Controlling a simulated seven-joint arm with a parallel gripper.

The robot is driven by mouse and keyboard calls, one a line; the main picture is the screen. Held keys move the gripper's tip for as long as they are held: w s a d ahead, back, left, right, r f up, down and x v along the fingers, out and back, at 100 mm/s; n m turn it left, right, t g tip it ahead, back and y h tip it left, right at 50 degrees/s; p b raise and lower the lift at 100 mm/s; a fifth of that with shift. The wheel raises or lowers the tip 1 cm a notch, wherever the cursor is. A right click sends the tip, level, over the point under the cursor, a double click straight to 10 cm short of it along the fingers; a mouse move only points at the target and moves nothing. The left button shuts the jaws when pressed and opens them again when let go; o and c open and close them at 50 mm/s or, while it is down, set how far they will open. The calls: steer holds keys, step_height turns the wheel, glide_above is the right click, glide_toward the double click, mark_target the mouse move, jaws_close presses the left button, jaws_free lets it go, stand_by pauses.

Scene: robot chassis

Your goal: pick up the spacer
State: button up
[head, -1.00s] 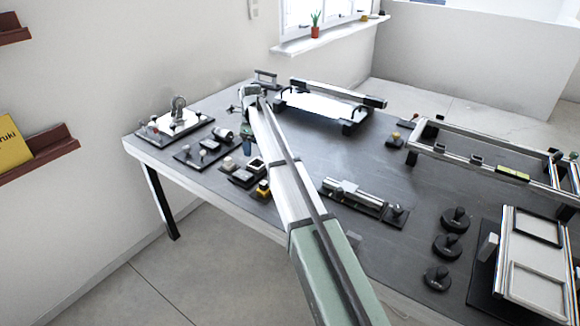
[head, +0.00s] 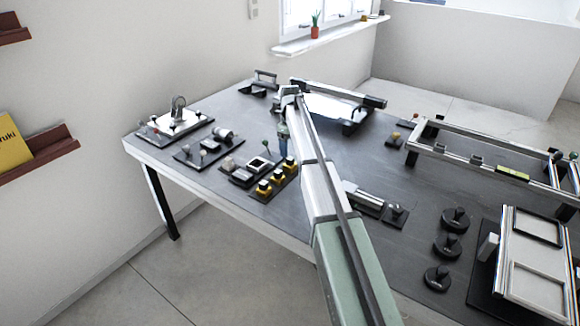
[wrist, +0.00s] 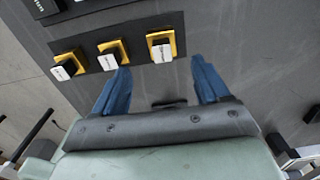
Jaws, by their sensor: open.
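Three yellow square pieces with dark, white-topped blocks sit in a row on a dark strip. In the head view they are the near piece (head: 264,188), the middle piece (head: 277,176) and the far piece (head: 290,162). In the wrist view they are the left piece (wrist: 68,65), the middle piece (wrist: 112,53) and the right piece (wrist: 161,46). No label readable here tells me which item is the spacer. My gripper (wrist: 160,66) has its blue fingers apart and empty, with the right piece just ahead of the gap. In the head view my gripper (head: 284,145) hangs beside the far piece.
A slide-like fixture (head: 363,200) stands to the right, partly behind my arm. Round black knobs (head: 456,217) and a metal rail frame (head: 470,160) lie farther right. Bare tabletop (head: 400,180) lies between.

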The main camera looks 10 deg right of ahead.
mark_target(290, 158)
steer(key=shift+w+f, duration=0.2)
steer(key=shift+f, duration=3.25)
jaws_close()
steer(key=shift+r, duration=0.2)
step_height(290, 158, up, 10)
steer(key=shift+f, duration=0.1)
